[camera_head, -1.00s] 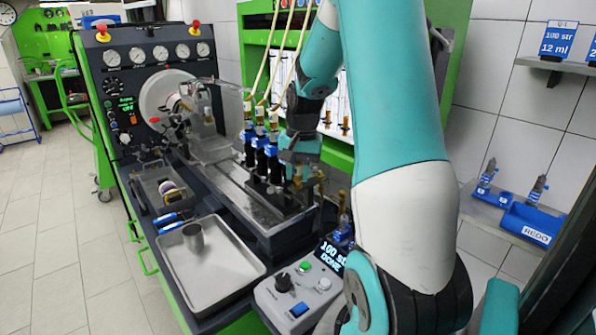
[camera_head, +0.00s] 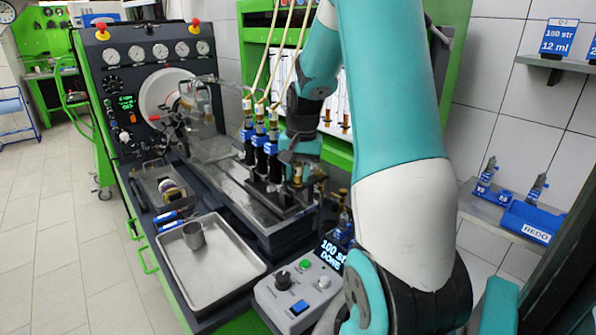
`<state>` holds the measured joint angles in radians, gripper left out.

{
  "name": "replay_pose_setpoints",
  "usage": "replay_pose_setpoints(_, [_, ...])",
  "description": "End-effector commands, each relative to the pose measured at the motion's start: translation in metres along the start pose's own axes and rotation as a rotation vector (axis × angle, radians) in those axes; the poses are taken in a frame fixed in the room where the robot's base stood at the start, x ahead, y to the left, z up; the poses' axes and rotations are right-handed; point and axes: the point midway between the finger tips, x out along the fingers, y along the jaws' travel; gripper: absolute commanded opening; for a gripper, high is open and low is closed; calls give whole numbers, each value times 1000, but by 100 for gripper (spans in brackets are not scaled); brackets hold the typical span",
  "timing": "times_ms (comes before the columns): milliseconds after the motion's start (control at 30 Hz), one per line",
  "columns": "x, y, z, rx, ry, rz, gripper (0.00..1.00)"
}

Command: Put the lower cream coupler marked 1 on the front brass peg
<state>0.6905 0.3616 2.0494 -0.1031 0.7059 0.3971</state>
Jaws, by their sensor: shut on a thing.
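My gripper (camera_head: 291,158) is over the right end of the injector row on the bench, partly hidden by my own arm. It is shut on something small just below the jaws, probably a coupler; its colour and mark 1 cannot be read. Three cream hoses (camera_head: 259,66) hang from above to the tops of dark injectors (camera_head: 260,152) with blue tags, just left of my gripper. Small brass-coloured parts (camera_head: 318,178) stand right of the gripper; I cannot tell which is the front peg, or whether the held thing touches one.
A metal tray (camera_head: 232,282) with a steel cup (camera_head: 194,235) lies at the front left. A control box (camera_head: 298,300) with buttons stands at the front. A clear cover (camera_head: 212,148) is left of the injectors. A blue REDO bin (camera_head: 528,222) sits on the right shelf.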

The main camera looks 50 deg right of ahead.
Motion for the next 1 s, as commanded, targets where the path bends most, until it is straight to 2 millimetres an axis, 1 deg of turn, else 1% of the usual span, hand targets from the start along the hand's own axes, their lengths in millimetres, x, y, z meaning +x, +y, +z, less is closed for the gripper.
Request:
replay_pose_setpoints(267, [6,0,0,0,0,0,3])
replay_pose_setpoints(300, [6,0,0,0,0,0,35])
replay_pose_setpoints(333, [6,0,0,0,0,0,38])
replay_pose_setpoints(667, [3,0,0,0,0,0,38])
replay_pose_setpoints(1000, [-25,0,0,0,1,0,38])
